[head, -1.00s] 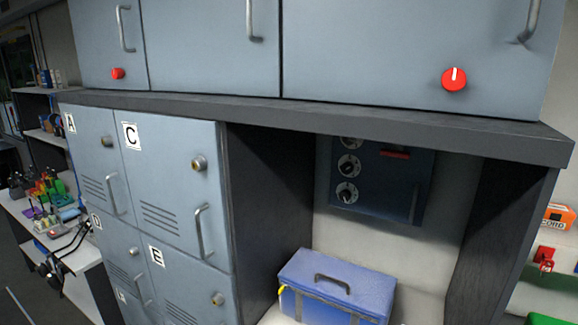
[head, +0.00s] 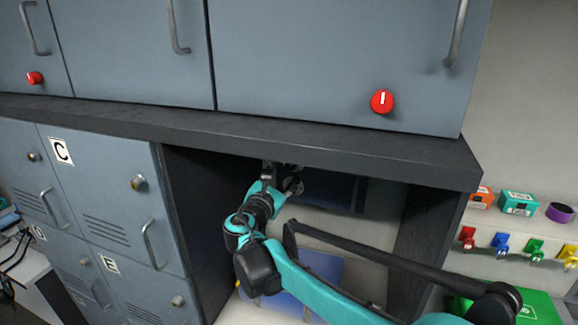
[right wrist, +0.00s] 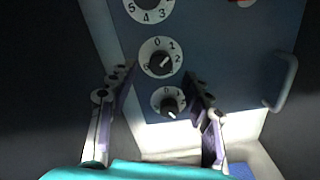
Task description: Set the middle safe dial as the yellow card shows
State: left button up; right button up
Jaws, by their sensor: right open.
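The dark blue safe (right wrist: 225,60) sits at the back of the alcove, and it also shows in the head view (head: 332,188). The right wrist view shows its top dial (right wrist: 152,9), cut off by the frame edge, middle dial (right wrist: 160,57) and bottom dial (right wrist: 170,102). The middle dial has a white numbered ring and a black knob; its exact setting is hard to read. My right gripper (right wrist: 162,84) is open, its fingers spread on either side of the lower dials, holding nothing. In the head view my right gripper (head: 281,176) partly covers the dials. I see no readable yellow card. My left gripper is out of view.
A blue box (head: 318,268) stands on the alcove floor below my right arm. A dark shelf edge (head: 240,135) overhangs the alcove. Lockers (head: 100,190) stand left. Coloured keys (head: 501,243) hang on the right wall. The safe's handle (right wrist: 281,82) sticks out right of the dials.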

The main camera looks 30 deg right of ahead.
aim_at(290, 166)
jog(key=x, duration=0.4)
jog(key=shift+w+d, duration=0.25)
jog(key=shift+d, duration=0.05)
grip_shut()
